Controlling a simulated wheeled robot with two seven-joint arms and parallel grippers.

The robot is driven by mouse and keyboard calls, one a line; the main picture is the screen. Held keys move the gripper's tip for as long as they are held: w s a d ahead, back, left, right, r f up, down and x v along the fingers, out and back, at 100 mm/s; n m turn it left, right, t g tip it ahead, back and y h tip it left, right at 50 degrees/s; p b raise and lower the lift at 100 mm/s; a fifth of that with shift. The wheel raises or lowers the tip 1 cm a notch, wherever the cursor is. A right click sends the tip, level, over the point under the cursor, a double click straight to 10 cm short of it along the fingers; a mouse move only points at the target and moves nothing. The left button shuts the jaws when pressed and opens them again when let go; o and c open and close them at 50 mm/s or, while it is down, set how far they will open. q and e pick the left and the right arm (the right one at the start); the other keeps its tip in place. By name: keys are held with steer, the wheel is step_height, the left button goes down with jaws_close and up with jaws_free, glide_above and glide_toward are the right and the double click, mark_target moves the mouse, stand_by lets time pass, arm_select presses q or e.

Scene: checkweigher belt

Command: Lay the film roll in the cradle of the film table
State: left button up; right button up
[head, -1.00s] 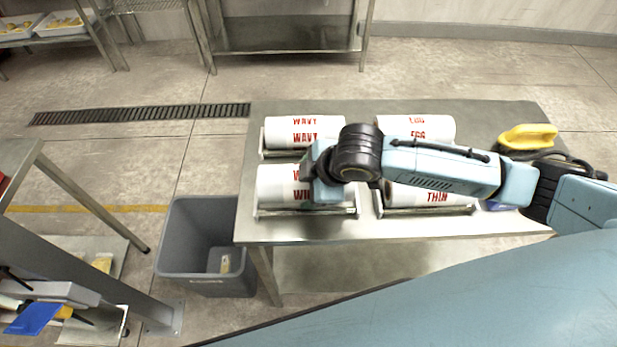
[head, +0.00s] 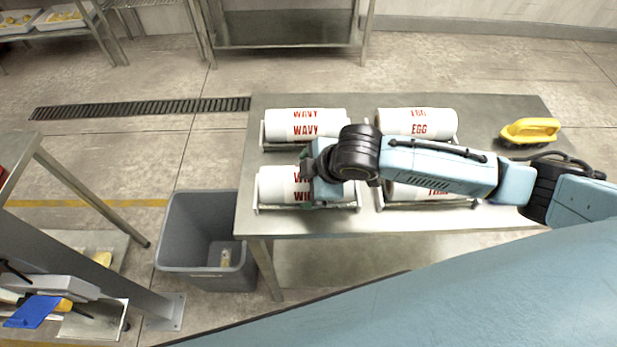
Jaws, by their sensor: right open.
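Several white film rolls with red print lie in metal cradles on the steel film table (head: 490,115). The "WAVY" roll (head: 290,125) is at the back left and the "EGG" roll (head: 432,122) at the back right. A front left roll (head: 275,185) lies in its cradle (head: 300,208), partly hidden by my right gripper. A front right roll (head: 430,191) is mostly hidden under my right forearm. My right gripper (head: 308,182) is open over the front left roll's right part; its fingertips are largely hidden. My left gripper is not in view.
A grey bin (head: 205,272) stands on the floor left of the table.

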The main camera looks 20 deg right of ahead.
steer(key=shift+s+d+f, duration=0.1)
steer(key=shift+s+f, duration=0.35)
steer(key=shift+f, duration=0.1)
steer(key=w+p+v, duration=0.1)
steer(key=p+v, duration=0.1)
steer(key=v, duration=1.2)
steer(key=shift+a+r, duration=0.25)
steer(key=shift+r, duration=0.05)
